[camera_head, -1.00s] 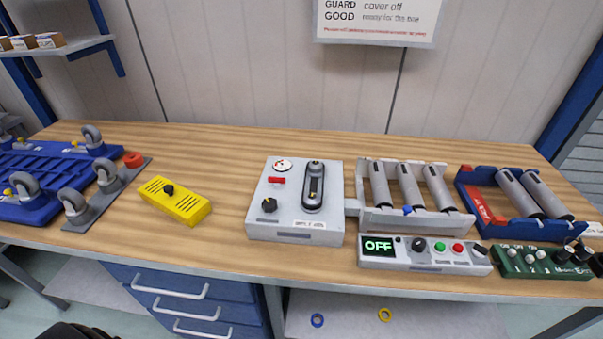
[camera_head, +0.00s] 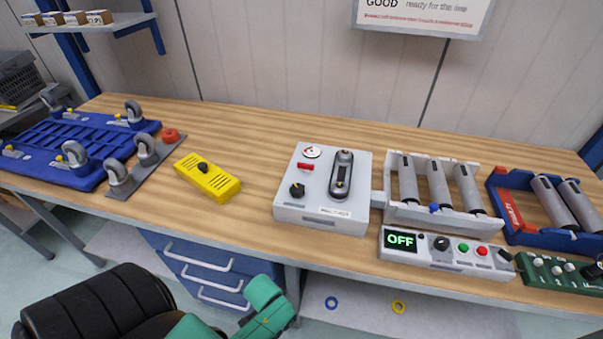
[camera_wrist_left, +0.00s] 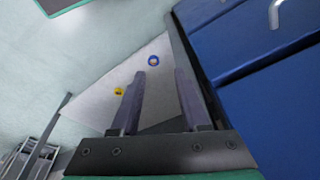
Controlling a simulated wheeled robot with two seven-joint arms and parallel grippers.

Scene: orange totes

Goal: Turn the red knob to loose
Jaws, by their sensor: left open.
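A round red knob (camera_head: 171,135) sits at the far end of a grey plate (camera_head: 128,187) with casters, on the left part of the bench. Its markings are too small to read. My left arm shows at the bottom of the head view, below the bench front; its fingers cannot be made out there. In the left wrist view my left gripper (camera_wrist_left: 158,75) is open and empty, beside the blue drawers and well away from the knob. My right gripper is not in view.
A blue caster frame (camera_head: 62,138) lies left of the plate, and a yellow box (camera_head: 217,182) right of it. A grey control box (camera_head: 325,214) and roller units stand further right. Blue drawers (camera_head: 195,255) are under the bench. The bench behind the yellow box is clear.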

